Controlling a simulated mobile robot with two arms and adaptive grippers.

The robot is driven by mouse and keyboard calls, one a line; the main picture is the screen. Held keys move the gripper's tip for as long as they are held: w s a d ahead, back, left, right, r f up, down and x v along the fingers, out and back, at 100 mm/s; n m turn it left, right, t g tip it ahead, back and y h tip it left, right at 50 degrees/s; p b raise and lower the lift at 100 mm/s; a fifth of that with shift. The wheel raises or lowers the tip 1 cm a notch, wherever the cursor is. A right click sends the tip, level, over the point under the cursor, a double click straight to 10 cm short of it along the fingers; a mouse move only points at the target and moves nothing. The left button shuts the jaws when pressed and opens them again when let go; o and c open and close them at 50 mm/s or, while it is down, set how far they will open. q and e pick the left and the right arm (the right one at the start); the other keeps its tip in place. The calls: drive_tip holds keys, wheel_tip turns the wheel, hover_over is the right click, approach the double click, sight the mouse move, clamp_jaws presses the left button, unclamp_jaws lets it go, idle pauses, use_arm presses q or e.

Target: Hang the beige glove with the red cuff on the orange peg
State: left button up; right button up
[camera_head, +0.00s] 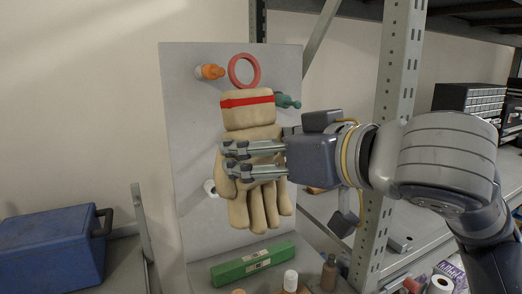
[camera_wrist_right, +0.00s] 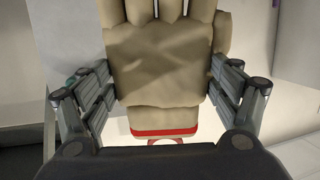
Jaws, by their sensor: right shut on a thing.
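The beige glove (camera_head: 252,190) with the red cuff band (camera_head: 247,101) hangs fingers down in front of the board, with a red ring (camera_head: 243,71) above its cuff. My right gripper (camera_head: 230,160) is shut on the glove's palm; in the wrist view the glove (camera_wrist_right: 160,60) sits between both fingers. The orange peg (camera_head: 210,71) sticks out of the board to the left of the ring. The ring looks apart from the peg in the head view; their depth gap cannot be told. My left gripper is not in view.
A teal peg (camera_head: 288,101) is right of the cuff, and a white peg (camera_head: 210,188) is partly behind the glove. A green box (camera_head: 253,264) and bottles (camera_head: 290,280) stand below. A blue toolbox (camera_head: 50,248) is at left, a metal post (camera_head: 385,150) at right.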

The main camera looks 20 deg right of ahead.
drive_tip(key=shift+x, duration=1.2)
drive_tip(key=shift+w+d, duration=0.15)
drive_tip(key=shift+d, duration=0.05)
drive_tip(key=shift+r, duration=0.2)
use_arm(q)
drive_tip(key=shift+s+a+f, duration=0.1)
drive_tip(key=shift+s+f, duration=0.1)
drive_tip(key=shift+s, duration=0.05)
use_arm(e)
drive_tip(key=shift+w, duration=0.75)
drive_tip(key=shift+w, duration=0.1)
use_arm(q)
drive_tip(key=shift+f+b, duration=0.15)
drive_tip(key=shift+b, duration=0.15)
use_arm(e)
drive_tip(key=shift+w, duration=0.3)
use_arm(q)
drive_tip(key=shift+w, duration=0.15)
use_arm(e)
drive_tip(key=shift+w, duration=0.1)
